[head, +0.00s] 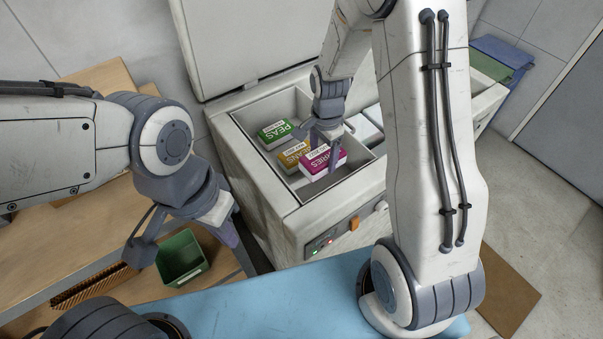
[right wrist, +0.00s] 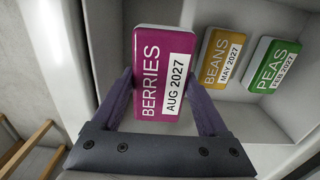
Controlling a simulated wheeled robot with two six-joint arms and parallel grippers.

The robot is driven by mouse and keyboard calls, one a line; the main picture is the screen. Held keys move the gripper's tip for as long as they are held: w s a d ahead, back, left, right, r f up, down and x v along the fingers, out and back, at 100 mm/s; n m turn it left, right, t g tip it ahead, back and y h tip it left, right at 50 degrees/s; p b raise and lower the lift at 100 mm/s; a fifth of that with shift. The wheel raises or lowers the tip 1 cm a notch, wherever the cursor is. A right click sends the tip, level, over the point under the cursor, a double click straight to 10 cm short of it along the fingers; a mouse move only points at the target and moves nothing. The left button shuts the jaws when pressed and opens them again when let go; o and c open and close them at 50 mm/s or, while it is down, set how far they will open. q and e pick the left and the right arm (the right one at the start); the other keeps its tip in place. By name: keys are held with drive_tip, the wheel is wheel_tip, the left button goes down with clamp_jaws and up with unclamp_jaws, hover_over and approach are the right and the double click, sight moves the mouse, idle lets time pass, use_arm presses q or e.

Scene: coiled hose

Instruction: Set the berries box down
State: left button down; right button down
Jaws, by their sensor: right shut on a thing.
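The magenta berries box (head: 318,166) is between the fingers of my right gripper (head: 326,143), inside the opening of the chest freezer (head: 262,172). In the right wrist view the berries box (right wrist: 162,75) shows its label, with a purple finger of the right gripper (right wrist: 160,88) against each side. I cannot tell whether its underside touches anything. The yellow beans box (head: 292,153) lies close beside it, and the green peas box (head: 275,131) is beyond that. My left gripper (head: 186,243) is open and empty, away from the freezer.
The raised freezer lid (head: 250,40) stands behind the opening. Pale boxes (head: 365,129) lie at the freezer's right side, partly hidden by my right arm. A green bin (head: 181,258) is on the wooden bench at left. A light blue surface (head: 270,300) lies in front.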

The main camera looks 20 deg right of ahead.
wheel_tip(320, 180, down, 10)
drive_tip(key=shift+r+b, duration=0.1)
drive_tip(key=shift+b, duration=0.2)
drive_tip(key=shift+f, duration=0.25)
unclamp_jaws()
